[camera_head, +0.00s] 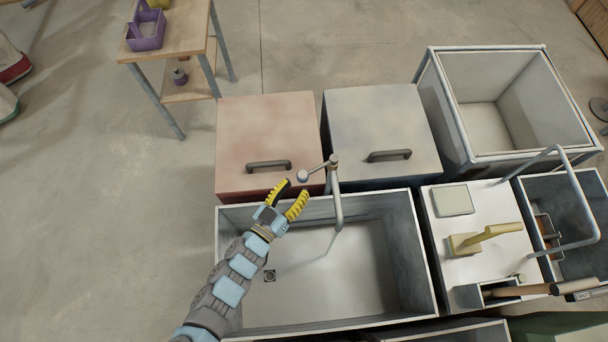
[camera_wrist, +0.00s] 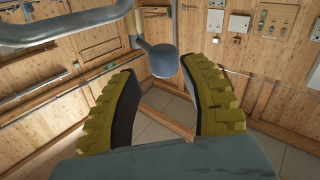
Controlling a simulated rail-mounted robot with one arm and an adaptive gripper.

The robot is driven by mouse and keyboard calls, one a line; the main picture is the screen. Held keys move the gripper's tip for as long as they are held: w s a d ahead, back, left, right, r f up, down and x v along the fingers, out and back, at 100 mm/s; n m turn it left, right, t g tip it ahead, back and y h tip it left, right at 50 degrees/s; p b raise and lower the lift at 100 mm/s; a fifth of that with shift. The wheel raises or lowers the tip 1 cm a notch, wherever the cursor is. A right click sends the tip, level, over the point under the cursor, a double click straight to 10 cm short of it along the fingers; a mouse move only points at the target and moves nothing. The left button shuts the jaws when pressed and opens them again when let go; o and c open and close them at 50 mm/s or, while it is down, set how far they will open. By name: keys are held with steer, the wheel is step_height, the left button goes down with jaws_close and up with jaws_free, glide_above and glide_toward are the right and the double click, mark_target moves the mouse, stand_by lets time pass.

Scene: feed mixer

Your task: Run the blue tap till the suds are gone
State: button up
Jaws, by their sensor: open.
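A tap with a bent grey spout (camera_head: 338,205) stands at the back edge of the sink basin (camera_head: 425,270). Its lever ends in a round knob (camera_head: 303,176), which looks blue-grey in the wrist view (camera_wrist: 166,61). My gripper (camera_head: 297,188) is open just in front of the knob. In the wrist view the knob shows between and beyond the yellow fingers of my gripper (camera_wrist: 162,78); I cannot tell whether they touch it. The basin floor looks pale and bare around a small drain (camera_head: 269,276); I see no clear suds or running water.
A red lidded bin (camera_head: 265,125) and a blue-grey lidded bin (camera_head: 375,115) with handles stand behind the sink. An open empty bin (camera_head: 490,125) is at the back right. A white worktop (camera_head: 480,240) with a yellow-handled tool borders the sink.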

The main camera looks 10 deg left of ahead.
steer(key=shift+v, duration=2.25)
